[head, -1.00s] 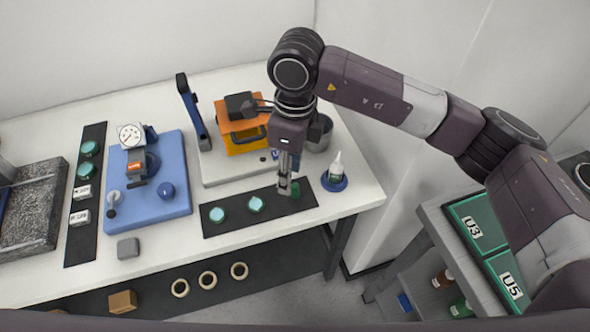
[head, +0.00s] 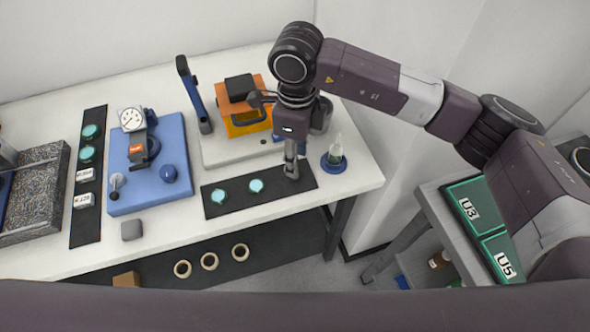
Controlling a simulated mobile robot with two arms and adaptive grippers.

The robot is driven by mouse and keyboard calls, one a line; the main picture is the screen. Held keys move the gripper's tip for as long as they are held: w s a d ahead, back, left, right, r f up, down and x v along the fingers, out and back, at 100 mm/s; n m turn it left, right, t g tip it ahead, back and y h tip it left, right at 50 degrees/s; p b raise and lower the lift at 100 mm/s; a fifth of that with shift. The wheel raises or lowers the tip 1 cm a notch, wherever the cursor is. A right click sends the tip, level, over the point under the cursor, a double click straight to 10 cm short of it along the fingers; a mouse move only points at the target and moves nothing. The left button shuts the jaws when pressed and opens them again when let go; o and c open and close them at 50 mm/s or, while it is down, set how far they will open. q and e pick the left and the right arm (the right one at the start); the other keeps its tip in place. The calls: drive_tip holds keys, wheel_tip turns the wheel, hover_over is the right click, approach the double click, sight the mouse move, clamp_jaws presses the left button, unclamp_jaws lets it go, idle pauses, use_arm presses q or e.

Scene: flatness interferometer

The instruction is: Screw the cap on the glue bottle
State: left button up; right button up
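The glue bottle (head: 335,149), small and pale with a pointed top, stands upright on a round blue base (head: 334,164) near the right end of the white table. I cannot make out a separate cap. My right gripper (head: 291,172) points down over the right end of a black mat, just left of the bottle and apart from it. Its fingers look like one narrow column, so I cannot tell whether they are open or shut, or whether they hold anything. They hide the mat beneath them. My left gripper is not in view.
Two teal discs (head: 219,196) lie on the black mat (head: 238,202). Behind it stands an orange device (head: 244,122) on a pale base. A grey cup (head: 322,114) is behind the bottle. A blue plate with a dial gauge (head: 132,119) is left.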

drive_tip(key=shift+f, duration=0.2)
wheel_tip(320, 180, down, 4)
drive_tip(key=p, duration=0.2)
drive_tip(key=shift+w+f+p, duration=0.15)
drive_tip(key=shift+p, duration=0.2)
drive_tip(key=shift+f, duration=0.25)
drive_tip(key=shift+c, duration=0.3)
drive_tip(key=c, duration=0.7)
